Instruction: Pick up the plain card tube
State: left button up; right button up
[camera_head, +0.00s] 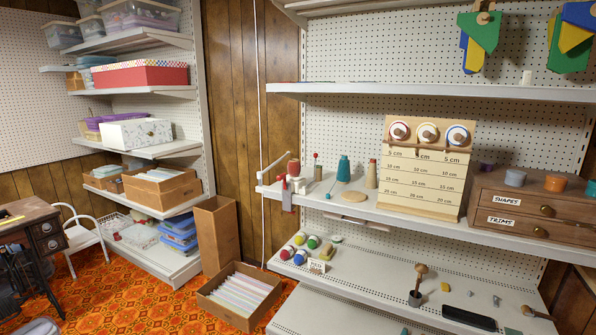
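A small tan, upright, tapered tube (372,174) stands on the middle shelf, between a teal thread cone and the measuring board. It looks like bare card, but it is too small to be sure that it is the plain card tube. The teal cone (343,169) stands to its left. A short pale cylinder (527,77) stands on the upper shelf at the right. Neither of my grippers is in view, and nothing touches the tube.
The measuring board (425,168) with three round spools stands right of the tube. A flat tan disc (354,195) lies in front. A winder with a reddish spool (293,169) is at the shelf's left end. Drawers (516,206) stand right. A lower shelf (385,278) holds small items.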

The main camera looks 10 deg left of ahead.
aim_at(293, 166)
jog(key=i+j+z, duration=0.3)
jog(key=i+j, duration=1.15)
jog(key=j, duration=0.1)
